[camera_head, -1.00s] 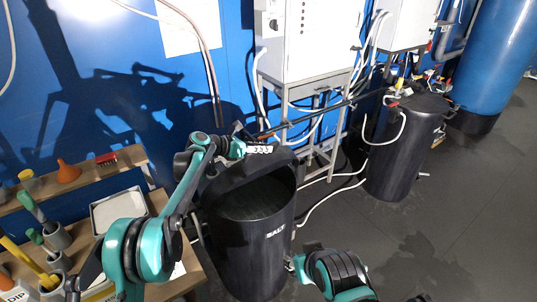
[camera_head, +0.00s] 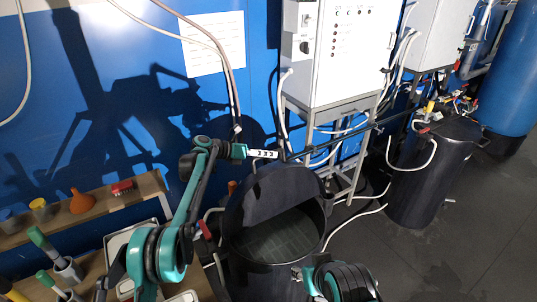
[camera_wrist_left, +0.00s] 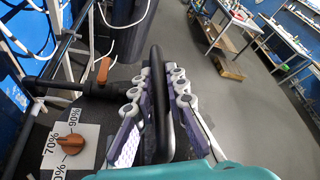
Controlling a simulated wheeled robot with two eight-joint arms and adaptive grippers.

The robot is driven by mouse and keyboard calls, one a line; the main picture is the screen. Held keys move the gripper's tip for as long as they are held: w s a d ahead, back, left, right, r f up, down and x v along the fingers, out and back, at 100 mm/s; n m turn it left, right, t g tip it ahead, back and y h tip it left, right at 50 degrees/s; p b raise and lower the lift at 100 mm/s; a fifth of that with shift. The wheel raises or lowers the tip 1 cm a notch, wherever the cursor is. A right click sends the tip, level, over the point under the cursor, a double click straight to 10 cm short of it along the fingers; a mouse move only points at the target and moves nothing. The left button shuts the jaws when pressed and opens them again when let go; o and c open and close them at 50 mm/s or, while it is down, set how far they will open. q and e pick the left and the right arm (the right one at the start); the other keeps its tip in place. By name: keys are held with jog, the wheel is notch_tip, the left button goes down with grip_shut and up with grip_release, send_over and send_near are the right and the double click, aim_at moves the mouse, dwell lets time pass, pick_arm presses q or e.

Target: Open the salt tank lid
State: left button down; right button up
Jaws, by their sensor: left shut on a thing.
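The black salt tank (camera_head: 262,278) stands on the floor in the middle of the head view, with its round mouth uncovered and a grid visible inside. Its black lid (camera_head: 284,192) is tilted up at the back of the mouth. My left arm reaches over from the left toward the lid's far side. In the left wrist view, my left gripper (camera_wrist_left: 161,85) is shut around a dark, upright bar-like handle (camera_wrist_left: 156,62). The fingertips are not clear in the head view.
A white control cabinet (camera_head: 335,50) on a metal stand is behind the tank, with pipes and hoses close by. A second black tank (camera_head: 432,175) stands to the right. A wooden bench (camera_head: 150,190) is at the left. Open floor (camera_head: 470,240) lies right.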

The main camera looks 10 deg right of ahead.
pick_arm(q)
jog(key=shift+w, duration=0.1)
dwell(0.3)
jog(key=c, duration=1.5)
grip_release()
jog(key=shift+c, duration=0.2)
jog(key=v, duration=1.2)
jog(key=shift+a, duration=0.1)
